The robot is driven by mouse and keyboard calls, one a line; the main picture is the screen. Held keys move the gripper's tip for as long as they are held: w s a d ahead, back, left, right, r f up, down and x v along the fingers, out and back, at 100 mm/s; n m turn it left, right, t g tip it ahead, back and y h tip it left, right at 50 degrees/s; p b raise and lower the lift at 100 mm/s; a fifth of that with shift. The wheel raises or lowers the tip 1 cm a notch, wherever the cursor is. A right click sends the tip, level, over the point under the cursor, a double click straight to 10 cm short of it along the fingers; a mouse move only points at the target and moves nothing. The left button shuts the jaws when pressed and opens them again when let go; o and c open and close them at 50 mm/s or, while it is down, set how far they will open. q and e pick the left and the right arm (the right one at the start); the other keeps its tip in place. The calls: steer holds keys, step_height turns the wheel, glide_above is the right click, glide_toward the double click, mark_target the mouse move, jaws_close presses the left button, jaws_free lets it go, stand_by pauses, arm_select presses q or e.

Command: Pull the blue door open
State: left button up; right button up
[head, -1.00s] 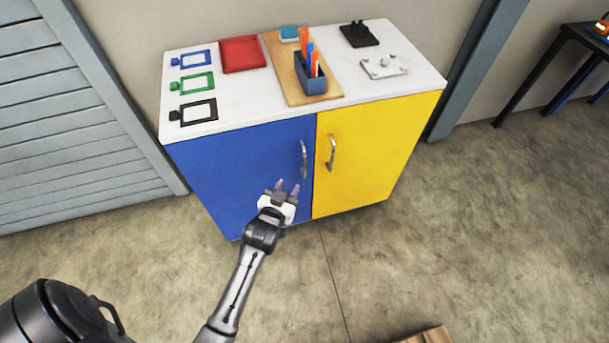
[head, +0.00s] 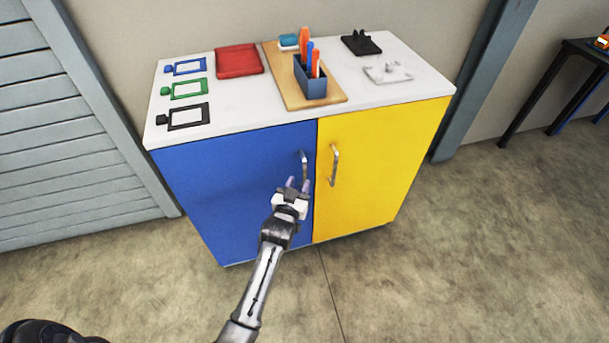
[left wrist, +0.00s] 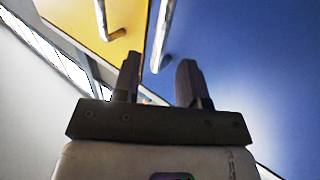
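The blue door (head: 235,185) is the left door of the cabinet and is closed. Its silver vertical handle (head: 304,165) sits near its right edge. My left gripper (head: 298,183) is in front of the blue door, close to the lower end of the handle. In the left wrist view its two fingers (left wrist: 158,78) are apart with nothing between them. The blue door's handle (left wrist: 162,38) shows there just beyond the fingertips, nearer the left finger. Whether a finger touches the handle cannot be told. My right gripper is not in view.
The yellow door (head: 370,165) with its own handle (head: 334,165) adjoins on the right, closed. The white cabinet top (head: 225,105) carries badges, a red cloth (head: 238,60) and a pen holder (head: 310,85). The floor in front is clear.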

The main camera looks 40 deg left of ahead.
mark_target(304, 173)
arm_select(q)
steer(key=b+x, duration=0.1)
steer(key=x, duration=0.3)
steer(key=shift+f, duration=0.15)
steer(key=shift+b+x, duration=0.45)
steer(key=shift+x, duration=0.45)
steer(key=shift+c, duration=0.5)
jaws_close()
